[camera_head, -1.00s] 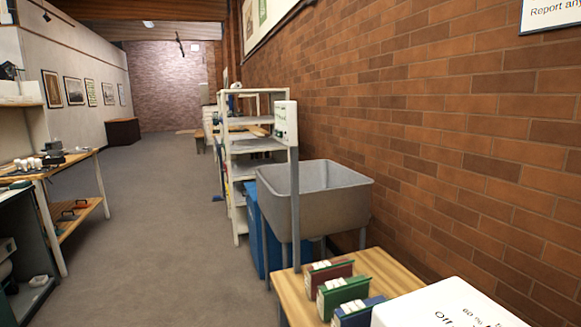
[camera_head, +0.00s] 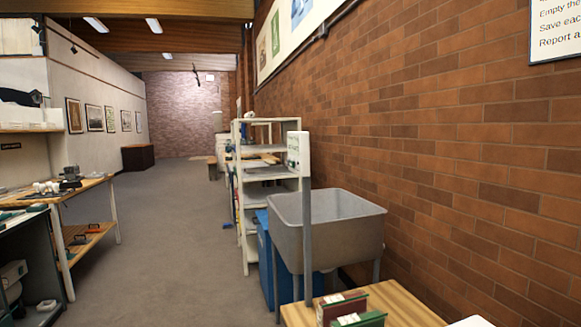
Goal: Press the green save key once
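No green save key can be made out in this view. A white box-shaped unit (camera_head: 298,154) stands on a grey post (camera_head: 307,240) in front of the grey sink; it has faint green marks on its left-facing side, too small to read. A dark red archival box (camera_head: 341,306) and a green archival box (camera_head: 362,319) stand on a wooden table (camera_head: 395,297) at the bottom, cut off by the frame edge. My gripper is not in view.
A grey sink (camera_head: 335,228) stands by the brick wall (camera_head: 450,150), with a blue bin (camera_head: 268,258) beside it. A white shelf unit (camera_head: 250,200) stands behind. A workbench (camera_head: 75,195) is at left. The grey floor aisle (camera_head: 165,230) is clear. A sign (camera_head: 556,28) hangs at upper right.

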